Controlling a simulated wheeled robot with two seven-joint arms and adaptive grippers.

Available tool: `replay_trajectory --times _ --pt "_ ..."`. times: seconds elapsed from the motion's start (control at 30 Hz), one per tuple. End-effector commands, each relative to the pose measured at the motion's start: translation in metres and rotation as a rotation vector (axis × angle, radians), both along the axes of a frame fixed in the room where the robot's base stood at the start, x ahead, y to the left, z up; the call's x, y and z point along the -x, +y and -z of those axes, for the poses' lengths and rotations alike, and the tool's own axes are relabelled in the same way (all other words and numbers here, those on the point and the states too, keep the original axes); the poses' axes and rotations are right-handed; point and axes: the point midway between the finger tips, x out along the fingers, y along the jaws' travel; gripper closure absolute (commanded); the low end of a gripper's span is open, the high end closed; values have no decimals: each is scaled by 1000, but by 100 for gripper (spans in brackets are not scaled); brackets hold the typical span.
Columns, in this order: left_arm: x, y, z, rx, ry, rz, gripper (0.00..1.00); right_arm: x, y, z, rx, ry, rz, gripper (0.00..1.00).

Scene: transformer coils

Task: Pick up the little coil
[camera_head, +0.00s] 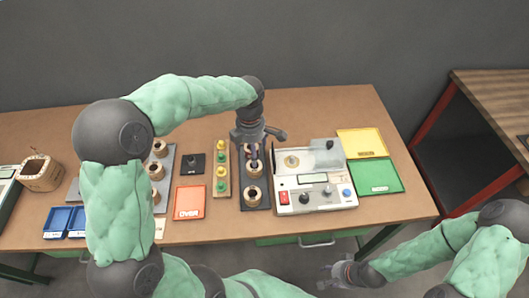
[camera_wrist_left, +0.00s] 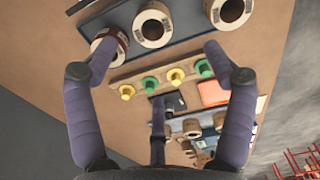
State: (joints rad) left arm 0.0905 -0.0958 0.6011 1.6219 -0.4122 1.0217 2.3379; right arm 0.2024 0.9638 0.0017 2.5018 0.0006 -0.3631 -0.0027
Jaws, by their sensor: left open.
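Pale ring-shaped coils, (camera_head: 254,195) among them, stand on a dark strip (camera_head: 243,206) near the table's middle. My left gripper (camera_head: 252,152) points down at the strip's far end and partly hides the coils there. In the left wrist view, its fingers (camera_wrist_left: 158,55) are spread wide with nothing between them. A dark-red-banded coil (camera_wrist_left: 119,38) is beside the left fingertip, a pale coil (camera_wrist_left: 152,27) is beyond the fingers, and a larger-looking coil (camera_wrist_left: 230,10) is at the top. I cannot tell which is the little coil. My right gripper (camera_head: 328,276) is open and empty, in front of the table.
A board with green and yellow pegs (camera_head: 222,172) is left of the strip. A measuring device (camera_head: 314,190) is to its right, with yellow (camera_head: 360,142) and green (camera_head: 374,176) trays beyond. An orange tray (camera_head: 189,203) and blue bins (camera_head: 58,220) are at left.

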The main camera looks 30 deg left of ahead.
Motion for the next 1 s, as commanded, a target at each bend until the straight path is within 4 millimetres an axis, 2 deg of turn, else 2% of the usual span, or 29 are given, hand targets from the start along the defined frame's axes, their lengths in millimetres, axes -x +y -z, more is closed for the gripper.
replay_trajectory --times 0.17,0.4,0.67,1.0 --pt "0 0 9 1 1 0 17 2 0 3 -1 4 -1 60" --pt "0 0 44 0 2 1 17 2 0 15 -1 4 -1 60" --pt "-1 1 62 0 0 1 17 2 0 21 -1 3 -1 60" --pt "-7 2 106 1 1 0 17 2 0 43 -1 3 -1 60"
